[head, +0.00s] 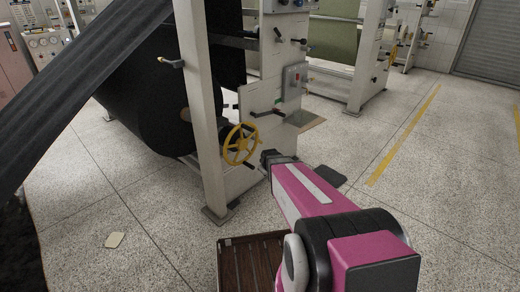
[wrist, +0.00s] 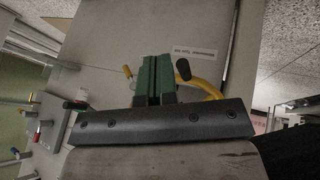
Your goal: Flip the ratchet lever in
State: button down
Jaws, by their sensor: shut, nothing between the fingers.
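The yellow handwheel (head: 241,144) is mounted low on the pale machine frame. A short black-handled lever (head: 267,113) sticks out of the frame just above and right of it. I cannot tell for certain which handle is the ratchet lever. My gripper (head: 267,157) is low beside the frame, right of the handwheel. In the wrist view its green fingers (wrist: 154,78) are together with nothing between them. Just right of them are a black knob (wrist: 183,70) and the yellow wheel rim (wrist: 211,91), partly hidden behind my gripper. Contact cannot be judged.
A large black roll (head: 150,95) hangs left of the frame's front post (head: 199,110). A control box (head: 294,79) sits above on the frame. A brown slatted pallet (head: 247,258) lies on the floor below my arm. The floor to the right is open.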

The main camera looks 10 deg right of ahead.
jog(key=w+d+f+n+t+y, duration=0.1)
jog(key=w+f+n+t+y, duration=0.1)
jog(key=w+f+n+t, duration=0.6)
jog(key=w+d+f+n+t+y, duration=0.1)
jog(key=w+f+n+t+y, duration=0.2)
jog(key=w+f+n+t, duration=0.4)
jog(key=w+f+n, duration=0.1)
jog(key=w+n, duration=0.5)
jog(key=w, duration=0.1)
jog(key=shift+w+d+f+n+t, duration=0.15)
jog(key=shift+n+t, duration=0.25)
